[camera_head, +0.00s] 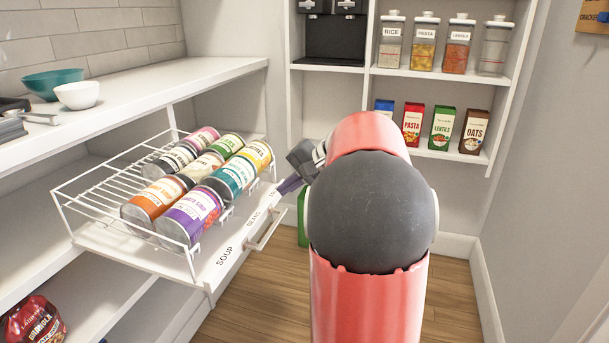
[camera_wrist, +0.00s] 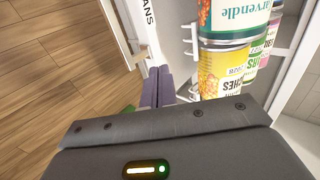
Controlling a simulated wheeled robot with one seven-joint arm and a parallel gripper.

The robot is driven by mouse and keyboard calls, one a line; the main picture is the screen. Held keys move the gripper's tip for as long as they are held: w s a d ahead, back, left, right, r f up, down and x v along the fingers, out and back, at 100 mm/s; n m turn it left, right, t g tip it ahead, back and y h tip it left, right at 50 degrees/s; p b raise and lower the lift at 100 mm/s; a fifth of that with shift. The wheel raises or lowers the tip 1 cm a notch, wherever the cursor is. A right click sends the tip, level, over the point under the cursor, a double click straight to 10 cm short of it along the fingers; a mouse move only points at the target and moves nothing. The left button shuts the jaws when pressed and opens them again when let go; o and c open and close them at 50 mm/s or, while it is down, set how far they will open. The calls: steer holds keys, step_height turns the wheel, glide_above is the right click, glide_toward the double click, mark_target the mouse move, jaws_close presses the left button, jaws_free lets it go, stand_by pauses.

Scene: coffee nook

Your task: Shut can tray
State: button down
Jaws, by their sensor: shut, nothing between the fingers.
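The can tray (camera_head: 160,263) is a white pull-out shelf with wire sides, standing out from the shelf unit at the left in the head view. Its front is labelled SOUP and BEANS and bears a bar handle (camera_head: 266,230). Several cans lie on it, among them a purple one (camera_head: 187,217) and a teal one (camera_head: 231,177). My gripper (camera_head: 287,187) is shut and empty, its purple fingers at the right end of the tray's front. In the wrist view the fingers (camera_wrist: 158,86) are close to the front panel, beside the cans. I cannot tell if they touch it.
Above the tray is a white counter (camera_head: 150,85) with a teal bowl (camera_head: 53,82) and a white bowl (camera_head: 77,95). A granola bag (camera_head: 35,322) lies on the shelf below. Shelves with jars and boxes stand at the back. Wooden floor (camera_head: 265,290) lies open before the tray.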

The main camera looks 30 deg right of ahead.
mark_target(270, 201)
steer(key=shift+w+a+f+p, duration=0.15)
steer(key=shift+w+a, duration=0.6)
steer(key=shift+w, duration=0.15)
steer(key=shift+w+a+f+p, duration=0.1)
steer(key=shift+w+a+p, duration=0.05)
steer(key=shift+w+a, duration=0.65)
steer(key=shift+w, duration=0.15)
